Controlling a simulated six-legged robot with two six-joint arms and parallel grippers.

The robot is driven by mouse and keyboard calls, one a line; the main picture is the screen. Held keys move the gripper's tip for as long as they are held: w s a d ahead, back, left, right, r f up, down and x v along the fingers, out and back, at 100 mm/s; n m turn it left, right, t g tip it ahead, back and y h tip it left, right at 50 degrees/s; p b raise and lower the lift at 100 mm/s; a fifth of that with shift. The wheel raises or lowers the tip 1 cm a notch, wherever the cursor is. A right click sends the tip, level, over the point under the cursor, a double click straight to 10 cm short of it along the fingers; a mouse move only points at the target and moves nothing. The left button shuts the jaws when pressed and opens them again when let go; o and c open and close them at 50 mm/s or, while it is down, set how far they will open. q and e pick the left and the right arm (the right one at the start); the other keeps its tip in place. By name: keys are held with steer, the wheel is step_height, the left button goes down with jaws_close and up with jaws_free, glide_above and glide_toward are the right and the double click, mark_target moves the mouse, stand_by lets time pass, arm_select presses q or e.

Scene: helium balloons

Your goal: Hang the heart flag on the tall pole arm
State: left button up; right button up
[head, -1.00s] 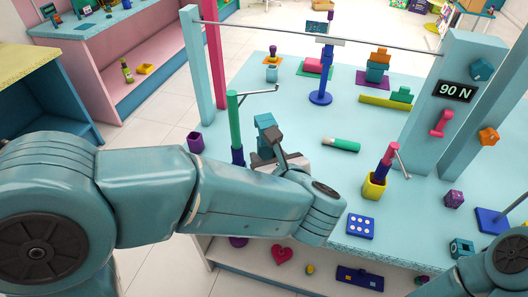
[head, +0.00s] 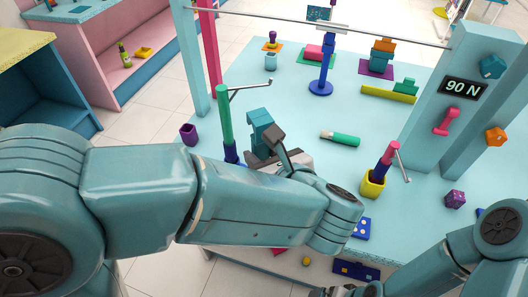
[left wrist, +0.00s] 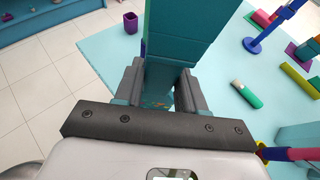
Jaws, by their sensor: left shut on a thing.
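The tall pole (head: 224,115) stands at the table's left side, green above and blue below, with a thin grey arm (head: 250,83) pointing right near its top. No flag hangs on that arm. My left gripper (head: 268,145) is just right of the pole's base, shut on a teal blocky thing (head: 260,120). In the left wrist view this teal thing (left wrist: 180,35) stands up between both fingers (left wrist: 158,88). I see no heart on it. A pink patch (head: 279,251), mostly hidden by my left arm, shows on the lower shelf. My right arm is at the lower right; its jaws are unclear.
A shorter pink and blue pole (head: 385,160) with a grey arm stands in a yellow cup (head: 372,185). A green and white cylinder (head: 341,138) lies mid-table. A purple cup (head: 188,134) is at the left edge. A grey bar (head: 330,25) spans above the table.

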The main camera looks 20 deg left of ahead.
arm_select(q)
steer(key=shift+d+f+b, duration=0.1)
steer(key=shift+f+b, duration=0.15)
steer(key=shift+b, duration=0.1)
steer(key=w+a+b, duration=0.1)
steer(key=w+a, duration=0.3)
steer(key=w, duration=0.4)
steer(key=shift+w+a+r+b, duration=0.15)
steer(key=shift+w+b, duration=0.15)
steer(key=shift+b, duration=0.05)
steer(key=shift+w+a, duration=0.1)
steer(key=shift+w, duration=0.05)
